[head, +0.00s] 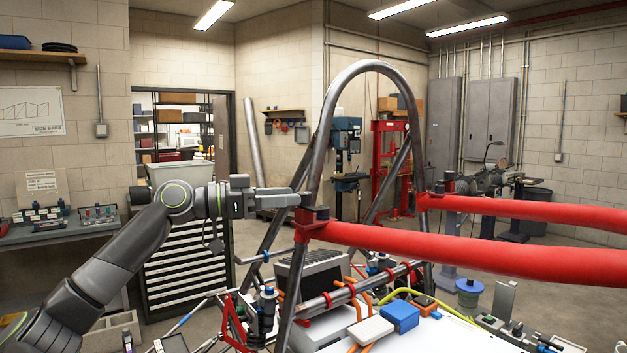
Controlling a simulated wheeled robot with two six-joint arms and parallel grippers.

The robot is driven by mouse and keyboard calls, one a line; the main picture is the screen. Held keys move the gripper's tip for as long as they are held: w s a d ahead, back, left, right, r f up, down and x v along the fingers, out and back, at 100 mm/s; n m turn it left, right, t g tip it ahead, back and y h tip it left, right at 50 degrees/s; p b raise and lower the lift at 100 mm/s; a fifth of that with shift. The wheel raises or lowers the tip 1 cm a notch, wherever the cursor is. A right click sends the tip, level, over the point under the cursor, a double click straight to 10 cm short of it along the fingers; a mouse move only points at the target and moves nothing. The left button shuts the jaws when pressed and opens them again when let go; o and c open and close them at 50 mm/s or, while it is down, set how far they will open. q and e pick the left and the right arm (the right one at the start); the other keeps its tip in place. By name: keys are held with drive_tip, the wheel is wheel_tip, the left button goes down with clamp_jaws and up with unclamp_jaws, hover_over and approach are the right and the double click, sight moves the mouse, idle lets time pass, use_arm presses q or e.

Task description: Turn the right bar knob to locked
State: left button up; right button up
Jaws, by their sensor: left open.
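Two red padded bars run from the hoop of the tube chassis to the right edge: a near bar (450,248) and a far bar (530,208). A small dark round knob (319,212) with a red base sits on the left end of the near bar. A similar knob (437,188) shows on the far bar's left end. Which one the task calls right, and how either is turned, I cannot tell. My left gripper (303,199) is open, level, its tips close beside the near knob; contact is unclear. My right gripper is out of view.
The grey hoop (377,66) rises just behind the near knob. Below are chassis tubes, orange hoses, a blue box (401,315) and a grey finned unit (311,273). A drawer cabinet (187,262) stands behind my left arm. Above the bars is open air.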

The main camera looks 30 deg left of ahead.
sight(303, 192)
use_arm(q)
drive_tip(key=p+x, duration=0.2)
drive_tip(key=x, duration=0.2)
drive_tip(key=shift+w+d+r, duration=0.1)
drive_tip(key=shift+d+r, duration=0.05)
drive_tip(key=shift+r, duration=0.05)
drive_tip(key=shift+p+x, duration=0.75)
drive_tip(key=shift+x, duration=0.35)
drive_tip(key=shift+f, duration=0.2)
drive_tip(key=c, duration=1)
drive_tip(key=shift+o, duration=0.2)
